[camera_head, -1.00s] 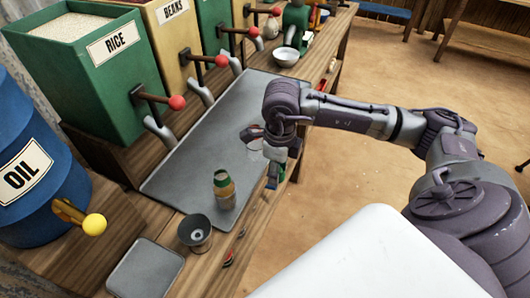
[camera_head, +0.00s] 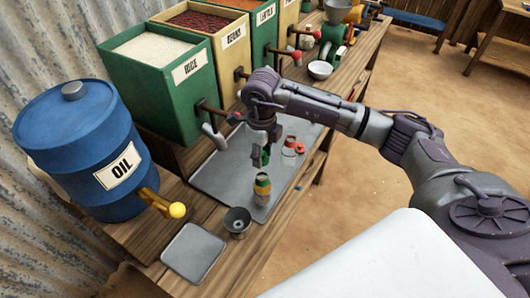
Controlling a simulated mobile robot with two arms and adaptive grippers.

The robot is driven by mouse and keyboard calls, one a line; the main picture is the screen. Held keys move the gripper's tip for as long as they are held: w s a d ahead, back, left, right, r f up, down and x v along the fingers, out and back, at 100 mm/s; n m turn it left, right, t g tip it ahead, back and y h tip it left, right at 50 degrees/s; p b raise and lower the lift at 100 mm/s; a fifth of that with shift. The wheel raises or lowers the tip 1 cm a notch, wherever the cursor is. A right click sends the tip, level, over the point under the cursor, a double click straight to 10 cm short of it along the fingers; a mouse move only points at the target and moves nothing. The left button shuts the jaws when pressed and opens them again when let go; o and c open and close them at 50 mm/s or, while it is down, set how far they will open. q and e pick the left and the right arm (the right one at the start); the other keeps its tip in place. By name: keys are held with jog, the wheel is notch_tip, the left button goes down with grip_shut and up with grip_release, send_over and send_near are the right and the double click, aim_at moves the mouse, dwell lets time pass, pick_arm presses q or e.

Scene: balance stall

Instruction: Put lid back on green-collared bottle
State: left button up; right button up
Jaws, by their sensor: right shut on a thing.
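The green-collared bottle (camera_head: 262,191) stands upright on the grey metal tray, with a green band near its top and a tan body. My right gripper (camera_head: 262,158) is just above and behind it in the picture, pointing down. It is shut on a small, mostly hidden thing; green shows between the fingers, and this appears to be the lid. I see a small gap between the gripper and the bottle top, but depth is hard to judge. My left gripper is not in view.
A clear jar with a red collar (camera_head: 289,147) stands right of the gripper. A metal funnel cup (camera_head: 237,222) and a small grey tray (camera_head: 194,252) are at the front.

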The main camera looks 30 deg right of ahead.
jog(key=shift+f, duration=0.5)
jog(key=shift+f+b, duration=0.35)
jog(key=shift+b, duration=0.05)
jog(key=shift+a+f+b, duration=0.1)
jog(key=shift+f+b, duration=0.35)
jog(key=shift+f, duration=0.4)
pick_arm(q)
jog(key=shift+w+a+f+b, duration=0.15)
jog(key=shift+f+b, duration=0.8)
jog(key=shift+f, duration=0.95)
pick_arm(e)
jog(key=shift+f, duration=1.1)
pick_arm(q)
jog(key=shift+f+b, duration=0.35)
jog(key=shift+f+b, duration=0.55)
pick_arm(e)
jog(key=shift+f, duration=0.1)
jog(key=o, duration=0.8)
jog(key=shift+o, duration=0.2)
